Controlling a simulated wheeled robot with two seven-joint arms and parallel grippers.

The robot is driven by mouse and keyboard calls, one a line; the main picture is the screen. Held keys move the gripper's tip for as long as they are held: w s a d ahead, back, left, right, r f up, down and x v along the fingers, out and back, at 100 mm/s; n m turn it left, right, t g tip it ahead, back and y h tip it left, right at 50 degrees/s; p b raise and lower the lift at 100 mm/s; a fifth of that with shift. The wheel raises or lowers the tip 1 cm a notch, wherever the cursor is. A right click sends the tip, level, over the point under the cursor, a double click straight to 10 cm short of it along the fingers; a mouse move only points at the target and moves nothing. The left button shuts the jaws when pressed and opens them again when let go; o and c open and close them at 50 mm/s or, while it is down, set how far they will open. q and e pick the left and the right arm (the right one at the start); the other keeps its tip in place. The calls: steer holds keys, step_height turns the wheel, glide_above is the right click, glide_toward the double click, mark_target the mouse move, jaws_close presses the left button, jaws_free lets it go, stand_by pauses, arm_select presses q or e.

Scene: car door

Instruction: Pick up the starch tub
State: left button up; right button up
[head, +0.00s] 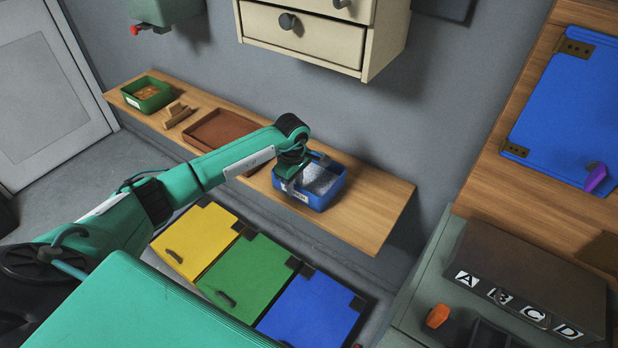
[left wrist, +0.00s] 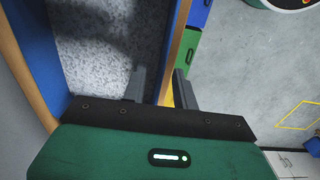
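The starch tub is most likely the blue open tub (head: 325,196) with pale grey grainy contents and a white label on its front, standing on the wooden wall shelf. In the left wrist view its grainy contents (left wrist: 95,45) fill the upper left. My left gripper (head: 288,178) is at the tub's left front side. In the left wrist view the gripper's two fingers (left wrist: 160,88) are apart, one over the contents and one outside the tub, with the tub's near wall between them. I cannot see clear contact with the wall. My right gripper is not in view.
The shelf (head: 374,213) also holds a brown tray (head: 218,127), small wooden pieces (head: 177,113) and a green tub (head: 148,94). A drawer cabinet (head: 303,36) hangs above. The shelf's right end is clear.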

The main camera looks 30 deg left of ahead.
arm_select(q)
steer(key=shift+f, duration=0.7)
jaws_close()
steer(key=shift+r, duration=0.2)
